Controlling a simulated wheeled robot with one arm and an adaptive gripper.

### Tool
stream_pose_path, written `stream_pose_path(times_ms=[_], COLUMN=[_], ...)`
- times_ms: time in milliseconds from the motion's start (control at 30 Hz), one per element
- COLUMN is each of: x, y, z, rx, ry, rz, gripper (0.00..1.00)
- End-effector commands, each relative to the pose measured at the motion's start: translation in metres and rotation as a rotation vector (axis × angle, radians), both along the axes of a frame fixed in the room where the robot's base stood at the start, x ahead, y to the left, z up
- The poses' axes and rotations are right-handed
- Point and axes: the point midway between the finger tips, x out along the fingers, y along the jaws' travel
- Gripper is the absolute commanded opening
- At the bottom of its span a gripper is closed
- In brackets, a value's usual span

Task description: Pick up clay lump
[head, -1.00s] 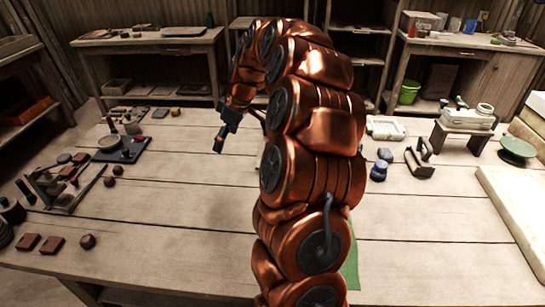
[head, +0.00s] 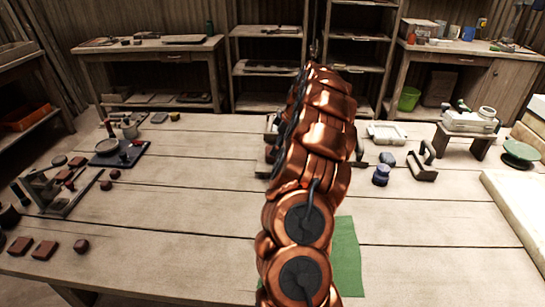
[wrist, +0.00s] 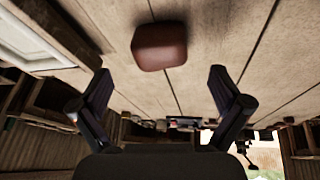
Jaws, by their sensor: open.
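A reddish-brown clay lump (wrist: 160,45), block-like with rounded edges, sits on the plank surface in the wrist view. My gripper (wrist: 160,76) is open, with its two fingers spread wide and nothing between them. The lump is beyond the fingertips, centred between them and apart from both. In the head view my copper arm hides the gripper and this lump. Other brown lumps show at the left of the table in the head view, one (head: 82,245) near the front and two smaller ones (head: 110,180) farther back.
A wooden press frame (head: 62,195) and a dark blue board (head: 120,155) stand at the left. A white tray (head: 387,133), blue pots (head: 381,176) and a small stand (head: 470,135) are on the right. A green mat (head: 347,258) lies by my arm. The centre-left table is clear.

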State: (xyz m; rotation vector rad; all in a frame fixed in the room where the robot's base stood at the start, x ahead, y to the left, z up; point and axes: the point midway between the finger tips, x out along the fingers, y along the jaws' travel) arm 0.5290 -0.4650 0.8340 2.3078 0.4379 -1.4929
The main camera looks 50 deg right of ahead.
Motion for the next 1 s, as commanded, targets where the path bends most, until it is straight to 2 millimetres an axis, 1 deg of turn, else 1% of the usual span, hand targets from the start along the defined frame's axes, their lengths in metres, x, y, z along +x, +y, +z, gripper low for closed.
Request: stream_pose_path(times_ms=[167, 433, 533, 700, 733, 767, 1000], x=[0.004, 0.017, 0.019, 0.02, 0.02, 0.02, 0.02], y=[0.002, 0.004, 0.004, 0.004, 0.004, 0.004, 0.004], z=[-0.01, -0.045, -0.05, -0.05, -0.05, -0.05, -0.049], rx=[0.004, 0.006, 0.004, 0.002, 0.003, 0.003, 0.003], ry=[0.002, 0.005, 0.003, 0.001, 0.001, 0.001, 0.001], rz=[0.002, 0.001, 0.001, 0.001, 0.0, 0.0, 0.0], gripper=[1.0, 1.0, 1.0, 1.0, 0.99, 0.96, 0.71])
